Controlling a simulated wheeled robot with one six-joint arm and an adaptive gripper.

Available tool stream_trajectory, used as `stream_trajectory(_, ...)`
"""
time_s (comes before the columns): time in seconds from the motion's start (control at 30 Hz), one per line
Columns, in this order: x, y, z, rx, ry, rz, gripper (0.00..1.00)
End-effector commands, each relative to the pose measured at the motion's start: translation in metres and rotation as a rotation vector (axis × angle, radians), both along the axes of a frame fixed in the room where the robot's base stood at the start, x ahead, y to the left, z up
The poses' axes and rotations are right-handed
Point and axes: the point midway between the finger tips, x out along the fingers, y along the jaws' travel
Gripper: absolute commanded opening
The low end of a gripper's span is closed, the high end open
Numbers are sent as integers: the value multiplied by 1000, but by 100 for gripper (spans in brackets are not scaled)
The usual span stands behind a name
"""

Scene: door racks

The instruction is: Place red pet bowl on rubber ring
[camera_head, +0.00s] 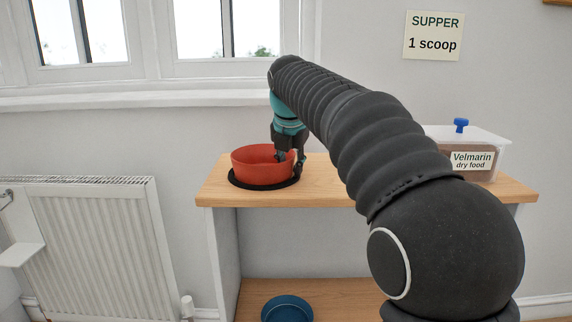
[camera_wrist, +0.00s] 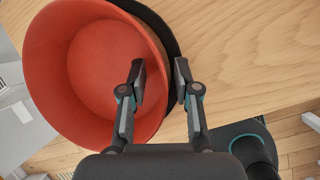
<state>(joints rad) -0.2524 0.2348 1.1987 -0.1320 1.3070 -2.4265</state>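The red pet bowl (camera_head: 258,166) stands upright on the black rubber ring (camera_head: 236,182) at the left end of the wooden shelf top. In the wrist view the bowl (camera_wrist: 100,60) fills the upper left, and a dark strip of the ring (camera_wrist: 160,22) shows beyond its rim. My gripper (camera_head: 290,156) is at the bowl's right side, pointing down. In the wrist view my gripper (camera_wrist: 160,82) has one finger inside the bowl and one outside, with the rim between them. The fingers are apart, with a gap beside the rim. Most of the ring is hidden under the bowl.
A dry food box (camera_head: 472,152) with a blue knob stands on the shelf top (camera_head: 330,185) at the right, partly behind my arm. A blue bowl (camera_head: 287,308) is on the lower shelf. A radiator (camera_head: 95,240) is at the left, below the window.

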Motion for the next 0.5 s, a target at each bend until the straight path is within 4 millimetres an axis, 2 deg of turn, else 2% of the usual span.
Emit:
stream_trajectory(0.27,0,0,2,0,0,0,31)
stream_trajectory(0.37,-3,0,10,0,-1,0,31)
stream_trajectory(0.5,-12,1,31,1,-3,0,31)
